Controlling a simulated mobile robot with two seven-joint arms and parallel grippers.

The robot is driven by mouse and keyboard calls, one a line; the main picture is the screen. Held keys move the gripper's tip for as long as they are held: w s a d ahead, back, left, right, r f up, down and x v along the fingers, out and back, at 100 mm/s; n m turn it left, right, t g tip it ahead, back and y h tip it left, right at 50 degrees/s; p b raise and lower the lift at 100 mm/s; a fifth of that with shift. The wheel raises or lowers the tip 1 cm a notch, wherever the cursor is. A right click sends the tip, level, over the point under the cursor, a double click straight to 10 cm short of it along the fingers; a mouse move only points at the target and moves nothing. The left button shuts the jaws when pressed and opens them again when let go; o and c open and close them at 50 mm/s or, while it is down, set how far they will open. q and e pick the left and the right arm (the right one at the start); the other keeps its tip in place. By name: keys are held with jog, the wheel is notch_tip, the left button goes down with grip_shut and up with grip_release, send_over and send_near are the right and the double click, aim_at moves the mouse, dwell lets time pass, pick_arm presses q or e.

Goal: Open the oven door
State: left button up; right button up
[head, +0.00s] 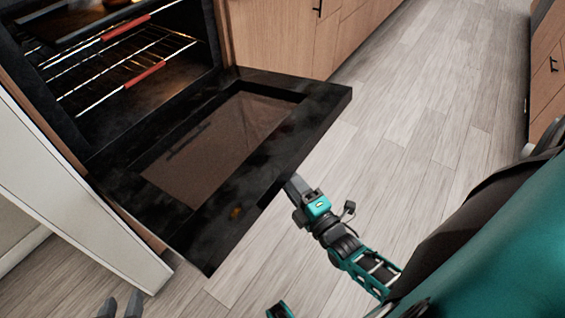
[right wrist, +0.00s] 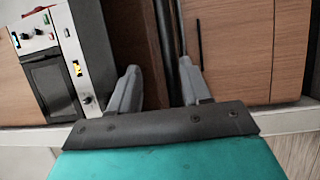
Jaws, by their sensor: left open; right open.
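The oven (head: 150,75) is at the upper left in the head view, its inside exposed. Its black door (head: 325,92) with a brown glass pane (head: 215,145) is folded down, lying about level in front of the opening. My left gripper (head: 121,307) shows only as two grey fingertips, apart and empty, at the bottom edge left of centre, apart from the door. My right arm reaches the door's front edge, where its gripper is mostly hidden. In the right wrist view the right gripper (right wrist: 160,90) has spread fingers with a dark upright strip between or behind them; contact cannot be told.
Wire racks (head: 125,65) with red grips are inside the oven. A white panel (head: 75,205) stands left of the door. Wooden cabinets (head: 275,40) adjoin the oven, others stand at right. Grey plank floor (head: 410,120) is clear between. A grey unit with buttons (right wrist: 60,65) shows in the wrist view.

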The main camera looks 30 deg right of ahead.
jog(key=s, duration=0.7)
jog(key=shift+s+f, duration=0.15)
jog(key=shift+s, duration=0.1)
